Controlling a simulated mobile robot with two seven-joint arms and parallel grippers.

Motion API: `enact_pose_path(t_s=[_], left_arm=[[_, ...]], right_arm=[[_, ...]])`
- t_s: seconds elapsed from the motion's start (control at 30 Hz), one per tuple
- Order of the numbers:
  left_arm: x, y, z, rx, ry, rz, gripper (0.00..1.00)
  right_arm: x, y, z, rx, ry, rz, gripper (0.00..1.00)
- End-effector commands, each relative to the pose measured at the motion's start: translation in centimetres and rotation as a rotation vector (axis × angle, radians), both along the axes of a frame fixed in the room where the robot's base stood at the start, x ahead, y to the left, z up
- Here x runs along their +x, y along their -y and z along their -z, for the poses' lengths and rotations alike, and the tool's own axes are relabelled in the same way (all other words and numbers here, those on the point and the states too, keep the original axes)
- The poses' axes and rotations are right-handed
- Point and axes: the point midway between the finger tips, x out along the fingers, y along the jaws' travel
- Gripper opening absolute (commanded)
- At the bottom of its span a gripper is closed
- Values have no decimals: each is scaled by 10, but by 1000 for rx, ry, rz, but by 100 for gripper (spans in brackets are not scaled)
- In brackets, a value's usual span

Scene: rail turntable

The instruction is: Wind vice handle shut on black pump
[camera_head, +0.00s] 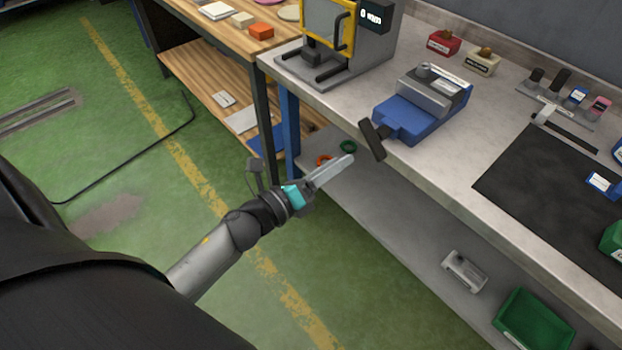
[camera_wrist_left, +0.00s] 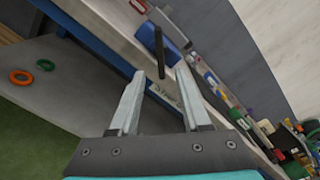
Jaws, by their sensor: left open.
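The blue vice (camera_head: 400,119) stands at the front edge of the grey bench, with grey jaws on top. Its black bar handle (camera_head: 373,139) sticks out past the bench edge and sits tilted. A grey rounded part (camera_head: 425,71) shows at the jaws; I cannot tell whether it belongs to the black pump. My left gripper (camera_head: 334,172) is open and empty, below and left of the handle, apart from it. In the left wrist view, the handle (camera_wrist_left: 159,52) stands beyond the gap between the open fingers (camera_wrist_left: 160,72). My right gripper is not in view.
A yellow-framed machine (camera_head: 327,25) stands left of the vice. A black mat (camera_head: 545,190) lies to the right. The lower shelf holds an orange ring (camera_head: 323,160), a green ring (camera_head: 348,147) and a green bin (camera_head: 534,322). The bench edge lies close to the gripper.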

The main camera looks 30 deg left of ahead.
Motion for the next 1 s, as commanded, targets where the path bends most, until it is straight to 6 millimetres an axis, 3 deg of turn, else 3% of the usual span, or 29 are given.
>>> enact_pose_path(t_s=[0.2,0.4,1.0], left_arm=[[-33,-11,1,-1,-2,0,48],[-51,-18,0,0,0,0,48],[-56,-20,0,0,1,1,48]], right_arm=[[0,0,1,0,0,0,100],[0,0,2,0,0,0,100],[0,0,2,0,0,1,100]])
